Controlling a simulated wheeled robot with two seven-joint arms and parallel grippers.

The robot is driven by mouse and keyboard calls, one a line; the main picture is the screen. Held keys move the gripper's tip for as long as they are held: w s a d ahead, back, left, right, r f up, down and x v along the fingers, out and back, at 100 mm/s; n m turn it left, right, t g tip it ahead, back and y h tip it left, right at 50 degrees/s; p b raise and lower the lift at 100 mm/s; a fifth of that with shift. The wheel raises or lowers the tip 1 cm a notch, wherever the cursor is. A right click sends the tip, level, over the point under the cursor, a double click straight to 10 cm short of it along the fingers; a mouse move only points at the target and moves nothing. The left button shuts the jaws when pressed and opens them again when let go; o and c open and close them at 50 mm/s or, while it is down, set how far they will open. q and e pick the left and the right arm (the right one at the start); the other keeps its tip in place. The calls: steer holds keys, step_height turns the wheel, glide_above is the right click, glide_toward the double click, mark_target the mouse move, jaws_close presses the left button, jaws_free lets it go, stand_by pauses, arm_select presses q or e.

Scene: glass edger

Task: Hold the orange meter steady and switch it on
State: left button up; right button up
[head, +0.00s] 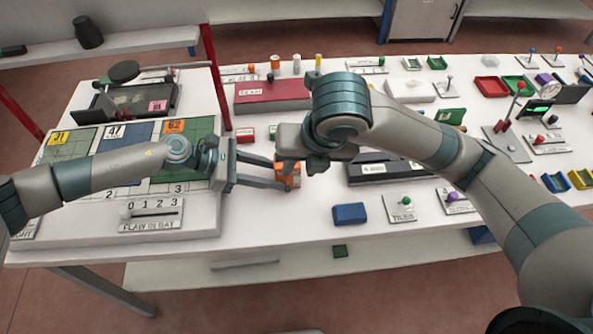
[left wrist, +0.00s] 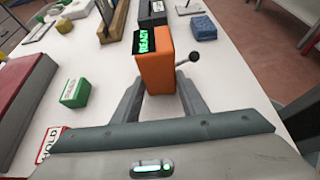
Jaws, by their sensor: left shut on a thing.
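The orange meter (head: 293,181) stands near the front middle of the white table, partly hidden by my right wrist in the head view. In the left wrist view the meter (left wrist: 156,74) is an upright orange box with a lit green READY display. A lever with a black ball knob (left wrist: 194,57) sticks out from its right side. My left gripper (head: 281,177) is shut on the meter, one finger on each side. My right gripper (head: 310,162) is over and beside the meter in the head view; its finger opening is unclear.
A blue block (head: 350,213) and a panel with a green knob (head: 403,207) lie right of the meter. A small green block (left wrist: 74,92) lies left of it. The flaw slider panel (head: 152,213) is at the left. The table's front edge is close.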

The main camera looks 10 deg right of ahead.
steer(key=shift+s+d+r, duration=0.1)
steer(key=shift+s+r, duration=0.05)
steer(key=shift+r, duration=0.25)
arm_select(q)
steer(key=o, duration=0.9)
steer(key=v, duration=1.2)
